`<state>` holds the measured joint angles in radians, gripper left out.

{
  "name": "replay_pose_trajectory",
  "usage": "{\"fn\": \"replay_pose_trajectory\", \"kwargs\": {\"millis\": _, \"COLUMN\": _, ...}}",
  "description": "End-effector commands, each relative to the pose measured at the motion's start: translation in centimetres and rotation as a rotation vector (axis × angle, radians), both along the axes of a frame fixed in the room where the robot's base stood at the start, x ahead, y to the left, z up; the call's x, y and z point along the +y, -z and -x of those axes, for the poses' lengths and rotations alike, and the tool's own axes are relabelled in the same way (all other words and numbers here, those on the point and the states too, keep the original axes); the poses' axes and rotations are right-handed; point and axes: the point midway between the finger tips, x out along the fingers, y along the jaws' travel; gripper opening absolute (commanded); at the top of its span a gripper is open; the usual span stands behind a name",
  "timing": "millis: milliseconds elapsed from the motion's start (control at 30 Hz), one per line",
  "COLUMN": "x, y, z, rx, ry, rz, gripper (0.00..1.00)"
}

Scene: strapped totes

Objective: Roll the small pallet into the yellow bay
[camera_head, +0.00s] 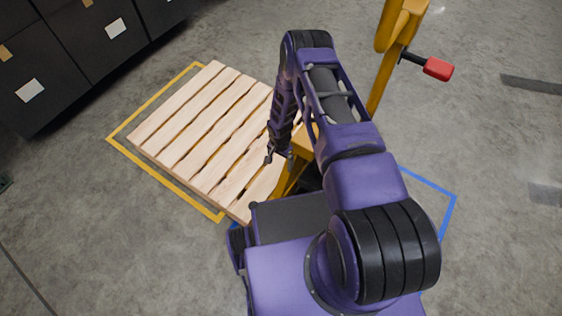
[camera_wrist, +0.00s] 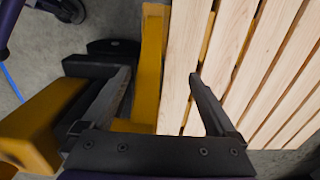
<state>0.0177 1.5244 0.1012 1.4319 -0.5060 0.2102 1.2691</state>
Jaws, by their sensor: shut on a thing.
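The small wooden pallet (camera_head: 200,130) lies inside the yellow-outlined bay (camera_head: 160,180), close to its far and near-left lines. Its right side is partly hidden by my arm. A yellow pallet truck (camera_head: 382,85) with a red grip (camera_head: 437,68) stands at the pallet's right side. My gripper (camera_head: 272,157) is low by the pallet's right edge. In the wrist view, the fingers of my gripper (camera_wrist: 160,73) are apart, with a yellow truck part (camera_wrist: 151,55) between them and the pallet boards (camera_wrist: 225,60) under the right finger. The exact contact is hard to see.
Black cabinets or totes with pale labels (camera_head: 80,50) stand at the upper left, near the bay's corner. A blue floor outline (camera_head: 450,210) lies to the right, partly behind my arm and base. Grey floor is clear at the lower left and far right.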

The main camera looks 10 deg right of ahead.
Motion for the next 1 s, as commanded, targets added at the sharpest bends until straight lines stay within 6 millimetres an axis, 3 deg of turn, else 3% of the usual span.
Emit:
{"fn": "replay_pose_trajectory", "kwargs": {"millis": 433, "x": 0.4, "y": -0.3, "z": -0.3, "rx": -0.006, "ry": -0.001, "rz": -0.006, "gripper": 0.8}}
{"fn": "replay_pose_trajectory", "kwargs": {"millis": 567, "x": 0.3, "y": -1.2, "z": -0.3, "rx": -0.006, "ry": -0.001, "rz": -0.005, "gripper": 0.8}}
{"fn": "replay_pose_trajectory", "kwargs": {"millis": 667, "x": 0.3, "y": -2.9, "z": -0.4, "rx": -0.007, "ry": -0.001, "rz": -0.004, "gripper": 0.8}}
{"fn": "replay_pose_trajectory", "kwargs": {"millis": 1000, "x": 0.2, "y": -11.1, "z": -0.3, "rx": -0.007, "ry": -0.001, "rz": -0.003, "gripper": 0.8}}
